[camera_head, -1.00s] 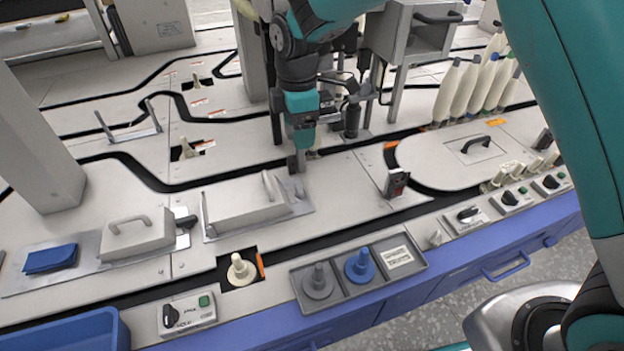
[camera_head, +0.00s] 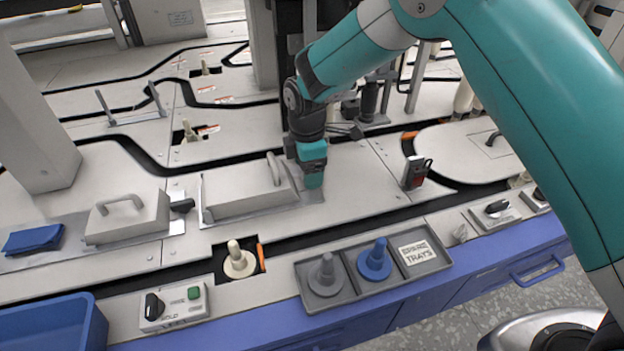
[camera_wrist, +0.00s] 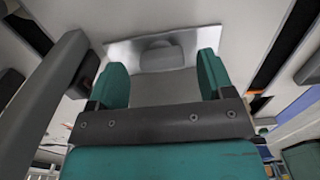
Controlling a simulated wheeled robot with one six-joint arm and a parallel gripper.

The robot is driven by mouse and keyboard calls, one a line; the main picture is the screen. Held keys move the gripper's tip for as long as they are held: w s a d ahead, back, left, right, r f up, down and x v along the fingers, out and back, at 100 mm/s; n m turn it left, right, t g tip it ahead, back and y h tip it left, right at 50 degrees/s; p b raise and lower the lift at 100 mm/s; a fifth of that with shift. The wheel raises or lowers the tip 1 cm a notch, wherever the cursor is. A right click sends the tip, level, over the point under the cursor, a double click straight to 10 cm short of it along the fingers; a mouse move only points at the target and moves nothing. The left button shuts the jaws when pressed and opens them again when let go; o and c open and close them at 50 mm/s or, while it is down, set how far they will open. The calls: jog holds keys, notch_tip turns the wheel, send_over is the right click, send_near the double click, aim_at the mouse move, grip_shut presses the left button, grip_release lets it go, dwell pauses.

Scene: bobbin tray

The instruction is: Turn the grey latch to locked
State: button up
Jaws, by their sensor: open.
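Two grey lids with bar handles sit on the deck in the head view: a left lid (camera_head: 128,222) and a middle lid (camera_head: 240,192). A dark grey latch-like lever (camera_head: 182,206) sticks out at the left lid's right side.
A grey tray (camera_head: 343,300) with a grey and a blue bobbin peg stands at the front. A cream peg (camera_head: 239,260) sits in a dark recess. Black-knobbed switch boxes (camera_head: 174,307) line the front edge. A black and red device (camera_head: 416,173) stands right of my gripper.

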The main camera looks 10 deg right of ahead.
jog(key=shift+f, duration=0.65)
